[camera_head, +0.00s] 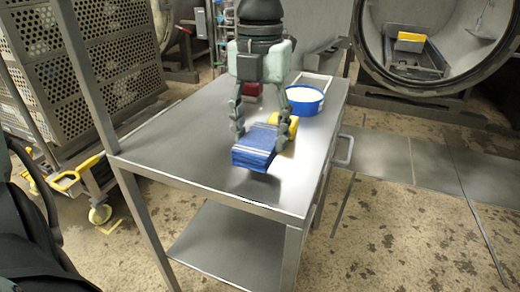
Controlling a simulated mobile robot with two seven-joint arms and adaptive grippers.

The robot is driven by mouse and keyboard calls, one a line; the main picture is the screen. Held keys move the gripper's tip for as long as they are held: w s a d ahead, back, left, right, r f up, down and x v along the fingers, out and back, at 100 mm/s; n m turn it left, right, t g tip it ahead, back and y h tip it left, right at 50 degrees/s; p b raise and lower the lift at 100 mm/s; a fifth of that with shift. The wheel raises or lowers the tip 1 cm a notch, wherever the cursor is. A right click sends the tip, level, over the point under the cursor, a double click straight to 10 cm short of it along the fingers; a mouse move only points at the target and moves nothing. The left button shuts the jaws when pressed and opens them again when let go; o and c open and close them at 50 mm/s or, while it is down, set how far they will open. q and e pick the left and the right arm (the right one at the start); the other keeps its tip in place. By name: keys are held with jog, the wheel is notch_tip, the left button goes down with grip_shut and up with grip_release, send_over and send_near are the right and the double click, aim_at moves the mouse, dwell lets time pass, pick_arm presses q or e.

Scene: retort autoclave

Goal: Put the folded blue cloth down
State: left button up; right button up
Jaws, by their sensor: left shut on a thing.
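The folded blue cloth (255,150), with pale stripes, is over the steel table's top (205,165), near its front edge. My left gripper (259,136) comes down from above, its two fingers on either side of the cloth and shut on it. The cloth's near end looks slightly tilted; I cannot tell whether its underside touches the table. My right gripper is not in view.
A yellow object (289,132) lies right behind the cloth, partly hidden. Farther back are a blue round tub (304,107) with white contents, a red item (252,90) and a shallow tray (316,80). The tabletop's left part is clear. An upright post (85,75) rises at the left.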

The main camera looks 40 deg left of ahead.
aim_at(260, 138)
pick_arm(q)
jog(key=shift+f, duration=0.6)
notch_tip(260, 138, down, 3)
jog(key=shift+r+b, duration=0.15)
jog(key=shift+b, duration=0.15)
jog(key=shift+f, duration=0.25)
jog(key=o, duration=1)
jog(key=shift+o, duration=0.2)
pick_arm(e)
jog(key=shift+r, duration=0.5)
